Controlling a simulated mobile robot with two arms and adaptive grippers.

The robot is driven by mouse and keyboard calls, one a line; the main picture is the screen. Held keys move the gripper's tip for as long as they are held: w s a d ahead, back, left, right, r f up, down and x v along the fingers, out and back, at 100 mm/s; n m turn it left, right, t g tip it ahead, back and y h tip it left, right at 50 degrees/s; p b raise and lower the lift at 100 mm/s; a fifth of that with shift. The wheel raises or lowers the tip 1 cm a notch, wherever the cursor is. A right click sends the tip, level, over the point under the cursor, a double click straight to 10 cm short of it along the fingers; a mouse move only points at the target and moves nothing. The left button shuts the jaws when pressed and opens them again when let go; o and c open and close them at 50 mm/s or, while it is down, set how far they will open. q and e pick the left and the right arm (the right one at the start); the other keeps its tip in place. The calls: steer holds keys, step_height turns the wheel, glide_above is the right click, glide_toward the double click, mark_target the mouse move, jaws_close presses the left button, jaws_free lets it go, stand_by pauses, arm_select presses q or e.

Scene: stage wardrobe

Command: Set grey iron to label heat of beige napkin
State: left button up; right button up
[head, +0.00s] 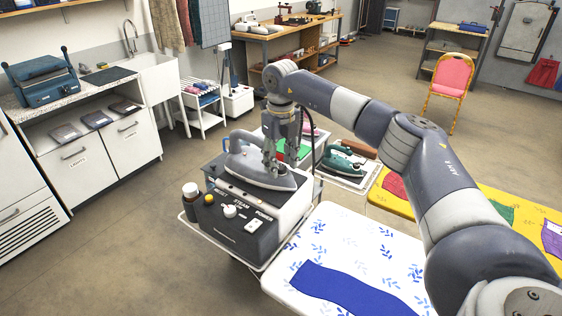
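The grey iron (256,173) rests on top of a steam station (238,213), its handle toward the left. The station's front panel has a yellow button (208,199), a white dial (229,211) and a white switch (257,225); the lettering is too small to read fully. My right gripper (270,168) points down over the iron, its fingers in front of the iron's body from this view; whether they touch it or are closed is unclear. I make out no beige napkin or its label. My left gripper is out of view.
A blue cloth (348,290) lies on the patterned ironing board (318,242) at the front. A green iron (343,161) stands behind the station. A yellow table (490,197) with coloured cloths is at right, partly behind my arm. Open floor lies to the left.

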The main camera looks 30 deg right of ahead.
mark_target(281, 167)
step_height(281, 167, up, 12)
stand_by(0.7)
